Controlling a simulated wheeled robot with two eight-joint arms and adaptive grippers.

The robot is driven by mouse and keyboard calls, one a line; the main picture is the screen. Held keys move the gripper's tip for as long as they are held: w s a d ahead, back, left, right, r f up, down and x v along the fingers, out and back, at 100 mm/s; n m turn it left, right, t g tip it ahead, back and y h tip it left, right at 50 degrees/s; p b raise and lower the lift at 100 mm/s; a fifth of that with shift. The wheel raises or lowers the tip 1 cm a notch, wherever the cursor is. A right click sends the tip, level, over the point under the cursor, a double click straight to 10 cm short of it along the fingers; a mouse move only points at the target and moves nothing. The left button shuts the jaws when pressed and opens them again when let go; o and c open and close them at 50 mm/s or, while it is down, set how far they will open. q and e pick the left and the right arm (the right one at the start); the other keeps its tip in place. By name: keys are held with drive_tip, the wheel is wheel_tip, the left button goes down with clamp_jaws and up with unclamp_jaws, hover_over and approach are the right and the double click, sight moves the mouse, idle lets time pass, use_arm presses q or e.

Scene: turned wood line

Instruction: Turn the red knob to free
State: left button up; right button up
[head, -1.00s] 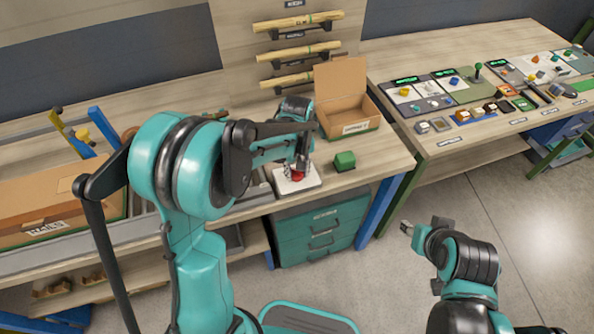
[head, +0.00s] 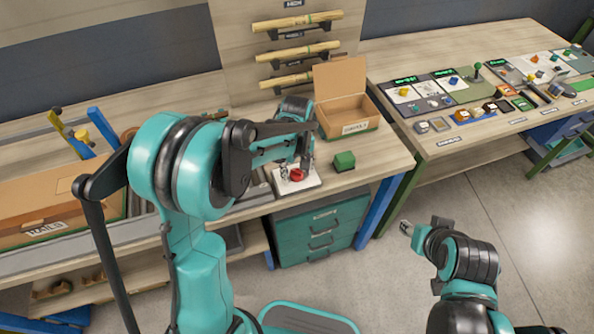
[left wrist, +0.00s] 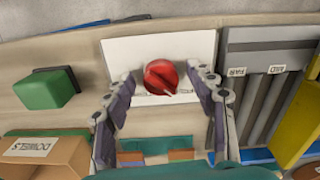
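The red knob (head: 297,175) sits on a white plate (head: 312,183) near the front edge of the bench. The left wrist view shows the knob (left wrist: 160,76) from above, with a pale pointer mark towards the lower right. No lettering is readable on the plate. My left gripper (head: 295,168) is over the plate; in the left wrist view its fingers (left wrist: 161,74) are spread, one on each side of the knob, with visible gaps. My right gripper (head: 408,228) hangs over the floor, away from the bench, too small to judge.
A green block (head: 344,161) stands right of the plate, with an open cardboard box (head: 348,129) behind it. Teal drawers (head: 321,231) are below. A grey labelled tray (left wrist: 262,45) lies beside the plate. A second bench with panels (head: 432,93) stands to the right.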

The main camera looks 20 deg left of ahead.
sight(297, 172)
use_arm(q)
drive_tip(key=shift+r, duration=0.1)
wheel_tip(297, 172, up, 12)
idle(0.5)
idle(0.5)
